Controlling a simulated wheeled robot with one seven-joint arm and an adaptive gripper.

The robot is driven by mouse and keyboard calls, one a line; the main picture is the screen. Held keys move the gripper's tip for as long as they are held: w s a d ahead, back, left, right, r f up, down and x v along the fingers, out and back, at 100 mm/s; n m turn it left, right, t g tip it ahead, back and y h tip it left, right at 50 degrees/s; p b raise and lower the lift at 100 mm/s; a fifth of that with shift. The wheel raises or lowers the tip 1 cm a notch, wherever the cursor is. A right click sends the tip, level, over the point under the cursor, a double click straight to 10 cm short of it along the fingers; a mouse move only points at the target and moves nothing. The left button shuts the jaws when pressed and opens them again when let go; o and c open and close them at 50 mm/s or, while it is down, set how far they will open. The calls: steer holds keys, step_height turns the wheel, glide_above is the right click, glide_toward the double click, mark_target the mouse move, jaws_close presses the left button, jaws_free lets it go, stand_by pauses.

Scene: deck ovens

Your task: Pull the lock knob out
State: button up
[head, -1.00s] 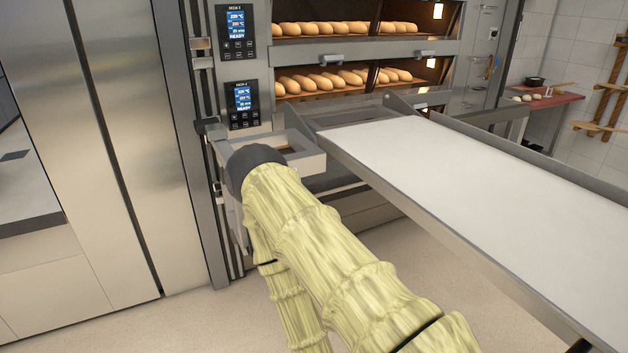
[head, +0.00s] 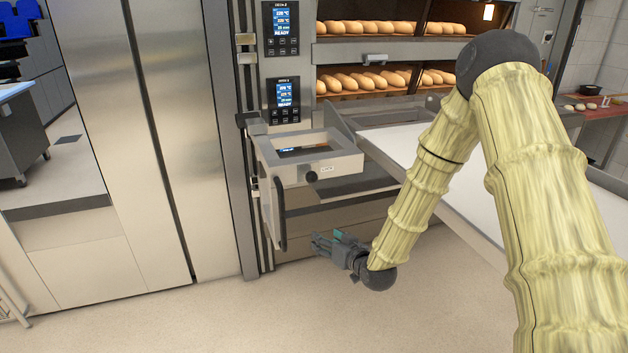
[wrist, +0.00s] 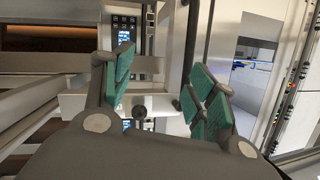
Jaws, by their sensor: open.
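The lock knob (head: 311,177) is a small round black knob on the front face of a pale metal box (head: 338,164), beside a small white label. In the wrist view the knob (wrist: 139,113) shows as a dark round shape between my fingers, farther off. My gripper (head: 322,243) is open and empty, below the knob in the head view and apart from it. In the wrist view the green finger pads of my gripper (wrist: 160,85) stand wide apart on either side of the knob.
A dark vertical handle (head: 280,214) hangs at the box's left corner. A long white loader belt (head: 395,142) lies to the right, near my arm. Oven decks with loaves and control panels (head: 283,101) stand behind. The floor below is clear.

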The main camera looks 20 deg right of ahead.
mark_target(315, 180)
steer(key=w+d+r+t, duration=0.1)
steer(key=w+r+t, duration=0.15)
steer(key=r, duration=0.35)
steer(key=w+d+r+t, duration=0.1)
steer(key=w+d+r, duration=0.15)
steer(key=r, duration=0.35)
steer(key=shift+y, duration=0.4)
steer(key=p+x, duration=0.1)
steer(key=x, duration=0.4)
steer(key=p+x, duration=0.1)
steer(key=x, duration=0.5)
steer(key=shift+w+a+f, duration=0.15)
steer(key=shift+w+a, duration=0.05)
steer(key=shift+a, duration=0.1)
steer(key=shift+c, duration=0.4)
